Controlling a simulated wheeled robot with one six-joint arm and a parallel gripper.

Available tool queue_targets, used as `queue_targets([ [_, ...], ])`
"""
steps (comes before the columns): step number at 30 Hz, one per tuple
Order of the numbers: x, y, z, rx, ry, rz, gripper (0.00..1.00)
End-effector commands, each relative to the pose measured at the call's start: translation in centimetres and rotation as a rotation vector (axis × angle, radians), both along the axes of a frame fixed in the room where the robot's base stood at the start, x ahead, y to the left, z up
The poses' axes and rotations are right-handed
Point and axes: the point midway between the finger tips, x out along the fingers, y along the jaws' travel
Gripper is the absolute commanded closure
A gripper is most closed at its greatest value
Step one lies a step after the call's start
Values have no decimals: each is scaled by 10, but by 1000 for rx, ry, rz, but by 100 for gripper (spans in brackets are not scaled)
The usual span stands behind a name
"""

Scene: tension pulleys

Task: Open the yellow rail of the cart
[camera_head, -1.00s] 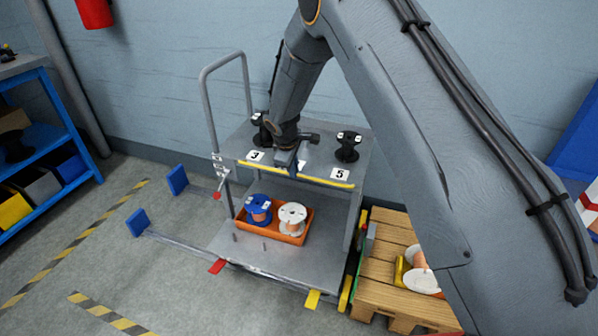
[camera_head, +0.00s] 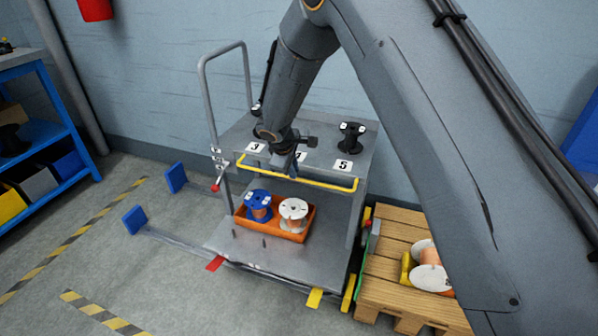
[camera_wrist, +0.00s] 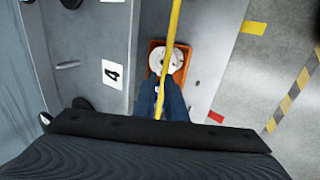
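The grey cart (camera_head: 262,258) stands against the wall, with an upper shelf (camera_head: 322,146) and a lower deck. The yellow rail (camera_head: 322,183) is a thin bar with bent ends, standing out from the front edge of the upper shelf. In the wrist view the rail (camera_wrist: 174,35) runs down between the fingers of my gripper (camera_wrist: 162,95), which look closed around it. In the head view my gripper (camera_head: 293,168) is at the rail's middle, partly hidden by my wrist.
An orange tray (camera_head: 276,230) with a blue spool (camera_head: 258,205) and a white spool (camera_head: 293,212) sits below the rail. Black spools, one at right (camera_head: 350,138), stand on the upper shelf. A wooden pallet (camera_head: 385,275) is close on the right. Floor at left is mostly clear.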

Motion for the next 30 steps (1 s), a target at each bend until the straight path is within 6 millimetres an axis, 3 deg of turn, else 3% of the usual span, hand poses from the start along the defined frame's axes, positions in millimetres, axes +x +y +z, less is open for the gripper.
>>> queue_targets([
  [3, 1, 0, 2, 1, -1, 0, 72],
  [14, -1, 0, 8, 2, -4, 0, 72],
  [24, -24, 7, 55, 2, -4, 0, 72],
  [30, -32, 9, 70, 2, -3, 0, 72],
])
